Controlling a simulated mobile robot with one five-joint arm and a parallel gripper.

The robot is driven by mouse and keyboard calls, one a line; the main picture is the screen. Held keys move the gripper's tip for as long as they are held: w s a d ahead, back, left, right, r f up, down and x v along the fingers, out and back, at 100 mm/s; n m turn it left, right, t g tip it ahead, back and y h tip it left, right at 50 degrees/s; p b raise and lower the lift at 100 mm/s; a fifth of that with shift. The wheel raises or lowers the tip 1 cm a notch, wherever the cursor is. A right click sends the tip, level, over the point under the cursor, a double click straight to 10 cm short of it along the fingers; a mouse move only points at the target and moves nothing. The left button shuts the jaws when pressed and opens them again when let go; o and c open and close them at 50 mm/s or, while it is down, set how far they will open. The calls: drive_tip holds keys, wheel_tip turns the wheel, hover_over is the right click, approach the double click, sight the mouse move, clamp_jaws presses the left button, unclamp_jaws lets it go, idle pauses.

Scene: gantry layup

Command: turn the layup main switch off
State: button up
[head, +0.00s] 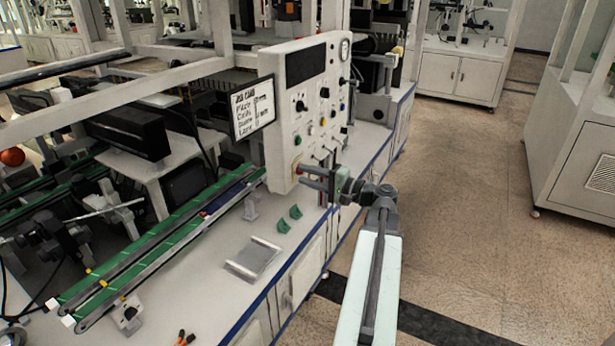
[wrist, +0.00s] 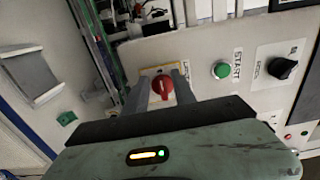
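The main switch, a red rotary knob (wrist: 162,88) on a yellow plate, is on the pale control panel (head: 286,165) in the wrist view. Its grip bar looks roughly upright in that view. My gripper (wrist: 157,90) is open, with one finger on each side of the knob and a visible gap to it. I cannot tell how far the fingertips are from the panel. In the head view my gripper (head: 304,177) is at the panel's lower part, and the knob is mostly hidden there.
A green START button (wrist: 221,70) and a black selector knob (wrist: 283,68) are right of the red knob. A hand-written sign (head: 253,107) hangs left of the panel. Green conveyor rails (head: 170,235), a grey tray (head: 253,258) and small green blocks (head: 289,217) are on the bench. The right-hand floor is clear.

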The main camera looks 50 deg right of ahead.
drive_tip(key=v, duration=0.7)
drive_tip(key=shift+s, duration=0.4)
